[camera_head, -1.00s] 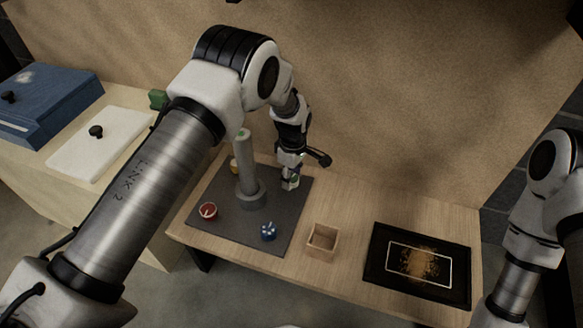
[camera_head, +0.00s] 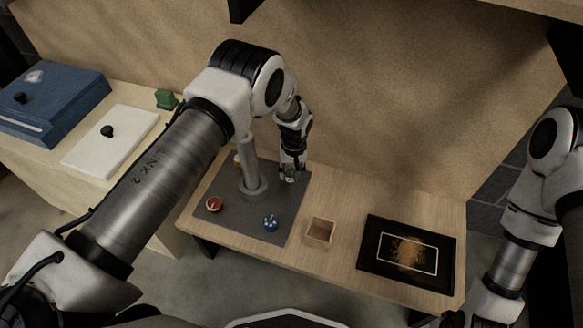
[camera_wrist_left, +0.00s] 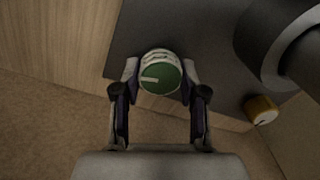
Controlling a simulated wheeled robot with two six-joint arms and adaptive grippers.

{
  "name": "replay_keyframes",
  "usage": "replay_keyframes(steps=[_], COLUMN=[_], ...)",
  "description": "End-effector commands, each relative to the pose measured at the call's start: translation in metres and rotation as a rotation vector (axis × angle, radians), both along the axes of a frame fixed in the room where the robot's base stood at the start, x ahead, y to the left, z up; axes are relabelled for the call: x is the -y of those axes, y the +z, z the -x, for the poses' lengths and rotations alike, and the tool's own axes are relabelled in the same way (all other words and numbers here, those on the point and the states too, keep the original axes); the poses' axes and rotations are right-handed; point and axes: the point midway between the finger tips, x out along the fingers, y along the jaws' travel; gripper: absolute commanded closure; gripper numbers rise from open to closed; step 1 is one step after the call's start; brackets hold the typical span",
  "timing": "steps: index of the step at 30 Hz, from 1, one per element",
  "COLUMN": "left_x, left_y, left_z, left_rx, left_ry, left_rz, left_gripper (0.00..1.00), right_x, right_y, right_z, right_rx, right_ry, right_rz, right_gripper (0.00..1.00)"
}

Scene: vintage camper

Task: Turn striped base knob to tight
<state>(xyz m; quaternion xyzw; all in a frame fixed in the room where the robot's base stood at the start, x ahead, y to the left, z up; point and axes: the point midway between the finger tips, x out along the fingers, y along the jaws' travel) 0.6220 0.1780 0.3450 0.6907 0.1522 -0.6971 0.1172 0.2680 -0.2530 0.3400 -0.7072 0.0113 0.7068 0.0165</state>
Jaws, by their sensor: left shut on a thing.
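A round knob with a green top, a white pointer line and a pale banded side sits between the fingers of my left gripper. The knob shows in the left wrist view (camera_wrist_left: 160,75) and small in the head view (camera_head: 289,174). It is at the back right part of the dark grey mat (camera_head: 285,220). My left gripper (camera_head: 290,172) points down and is shut on the knob, with one finger on each side in the left wrist view (camera_wrist_left: 158,82). The pointer line points left in that view. Any tight mark is too small to read.
A grey post (camera_head: 250,165) stands on the mat close to the left gripper. A red knob (camera_head: 214,205), a blue knob (camera_head: 270,223) and a yellow knob (camera_wrist_left: 262,110) are around it. A wooden box (camera_head: 319,233) and a black tray (camera_head: 370,255) stand to the right.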

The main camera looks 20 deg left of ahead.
Motion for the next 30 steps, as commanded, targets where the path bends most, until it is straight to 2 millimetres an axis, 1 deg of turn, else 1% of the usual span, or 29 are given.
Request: replay_keyframes(steps=[1,3,18,24,30], left_x=[0.0,0.0,0.0,0.0,0.0], left_y=[0.002,0.002,0.001,0.001,0.0], left_z=[0.0,0.0,0.002,0.001,0.001], left_rx=[0.0,0.001,-0.001,0.0,-0.001], left_ry=[-0.043,-0.109,-0.583,-0.749,-0.873], left_rz=[0.0,0.001,0.0,0.001,0.001], left_gripper=[0.93,0.93,0.93,0.93,0.93], right_x=[0.0,0.0,0.0,0.0,0.0], right_y=[0.005,0.008,0.028,0.034,0.038], right_z=[0.0,0.0,0.0,0.0,0.0], right_rx=[0.0,0.0,0.0,0.0,0.0], right_ry=[0.0,0.0,0.0,0.0,0.0], right_rz=[0.0,0.0,0.0,0.0,0.0], right_gripper=[0.6,0.6,0.6,0.6,0.6])
